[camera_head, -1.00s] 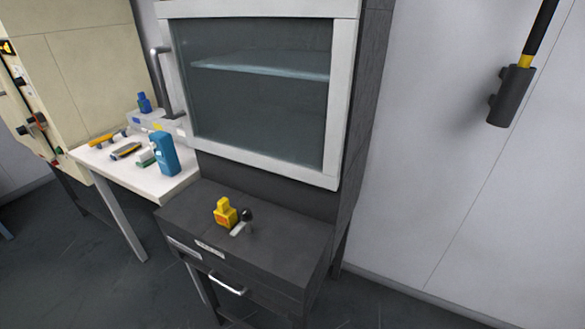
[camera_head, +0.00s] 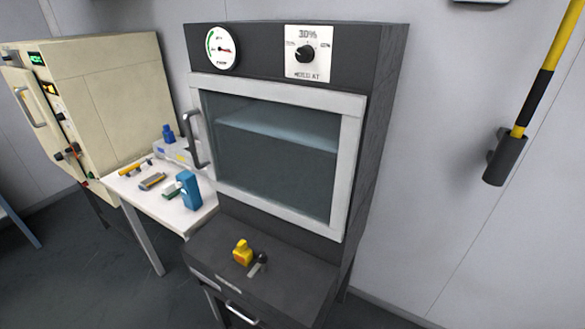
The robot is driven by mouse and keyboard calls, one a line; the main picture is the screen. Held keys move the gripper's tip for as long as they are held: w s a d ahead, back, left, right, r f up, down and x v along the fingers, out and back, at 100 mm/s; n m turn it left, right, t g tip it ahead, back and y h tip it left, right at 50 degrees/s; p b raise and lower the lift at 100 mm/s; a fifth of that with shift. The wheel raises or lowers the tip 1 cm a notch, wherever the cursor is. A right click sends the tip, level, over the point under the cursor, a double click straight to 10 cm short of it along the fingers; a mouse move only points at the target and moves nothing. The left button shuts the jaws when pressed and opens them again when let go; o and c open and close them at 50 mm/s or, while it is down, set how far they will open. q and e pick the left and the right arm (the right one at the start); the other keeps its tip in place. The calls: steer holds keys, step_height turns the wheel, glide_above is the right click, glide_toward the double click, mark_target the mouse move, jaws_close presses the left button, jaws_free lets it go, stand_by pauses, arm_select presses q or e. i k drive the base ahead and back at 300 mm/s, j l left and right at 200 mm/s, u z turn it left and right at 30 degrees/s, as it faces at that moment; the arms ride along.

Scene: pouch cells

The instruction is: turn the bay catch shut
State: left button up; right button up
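A small catch with a dark knob and a pale plate (camera_head: 258,263) is on the top of the dark ledge (camera_head: 290,288), below the glass door of the dark cabinet. It may be the bay catch; I cannot tell whether it is turned shut. A yellow bottle-like object (camera_head: 242,253) stands just left of it. The glass-fronted door (camera_head: 275,190) above appears closed, with a grey handle (camera_head: 197,142) on its left. Neither of my grippers shows in the head view.
A white table (camera_head: 190,215) to the left holds a blue bottle (camera_head: 188,190) and small tools. A cream cabinet (camera_head: 100,100) stands behind it. The dark cabinet bears a gauge (camera_head: 222,48) and a dial (camera_head: 307,54). A yellow-black pole (camera_head: 540,85) hangs at right.

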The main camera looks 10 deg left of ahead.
mark_target(262, 258)
steer(key=u, duration=1.9)
steer(key=k+l+u, duration=0.1)
steer(key=k, duration=0.25)
steer(key=k+l+u, duration=0.1)
steer(key=k, duration=0.25)
steer(key=l, duration=0.1)
